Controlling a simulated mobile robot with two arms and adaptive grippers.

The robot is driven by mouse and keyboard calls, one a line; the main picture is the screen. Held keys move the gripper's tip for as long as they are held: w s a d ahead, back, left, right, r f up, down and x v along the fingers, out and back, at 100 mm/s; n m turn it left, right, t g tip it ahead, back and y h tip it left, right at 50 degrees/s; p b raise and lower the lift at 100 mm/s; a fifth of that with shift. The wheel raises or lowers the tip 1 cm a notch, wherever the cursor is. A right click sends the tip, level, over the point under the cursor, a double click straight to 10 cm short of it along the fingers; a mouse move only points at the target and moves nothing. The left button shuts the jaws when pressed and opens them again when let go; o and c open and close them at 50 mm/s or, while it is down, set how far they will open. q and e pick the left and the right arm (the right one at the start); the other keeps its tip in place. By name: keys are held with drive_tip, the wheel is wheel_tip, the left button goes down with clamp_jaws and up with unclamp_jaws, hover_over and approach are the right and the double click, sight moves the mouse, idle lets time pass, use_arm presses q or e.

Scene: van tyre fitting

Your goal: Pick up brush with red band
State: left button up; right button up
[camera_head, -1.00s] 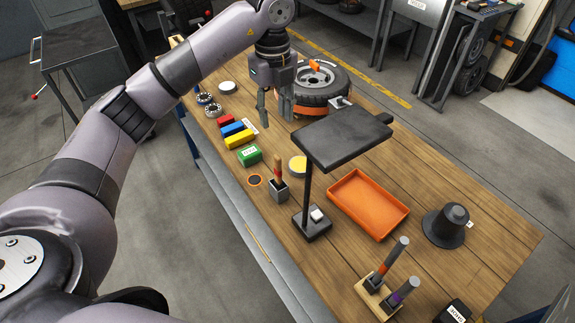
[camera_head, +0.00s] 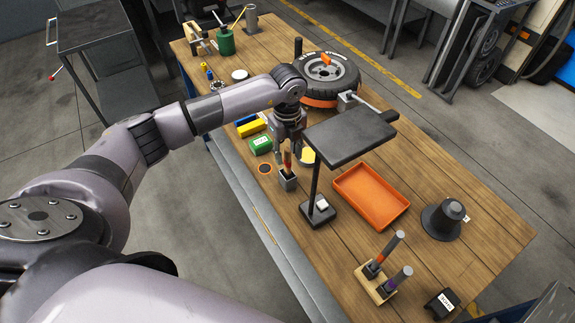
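A brush with a red band (camera_head: 287,158) stands upright in a small grey square cup (camera_head: 288,181) on the workbench. My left gripper (camera_head: 289,158) is right above the cup, fingers pointing down on either side of the brush handle. The fingers look apart; contact with the handle is too small to make out. A wooden stand (camera_head: 367,286) at the front right holds two grey-handled tools, one with an orange-red band (camera_head: 375,262) and one with a purple band (camera_head: 389,284). My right gripper is not in view.
A black raised platform on a post (camera_head: 350,135) stands close right of my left gripper. An orange tray (camera_head: 371,196), a dark cone-shaped item (camera_head: 443,219) and a tyre (camera_head: 333,75) are on the workbench.

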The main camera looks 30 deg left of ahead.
sight(288, 168)
use_arm(q)
drive_tip(key=shift+f, duration=1.4)
clamp_jaws()
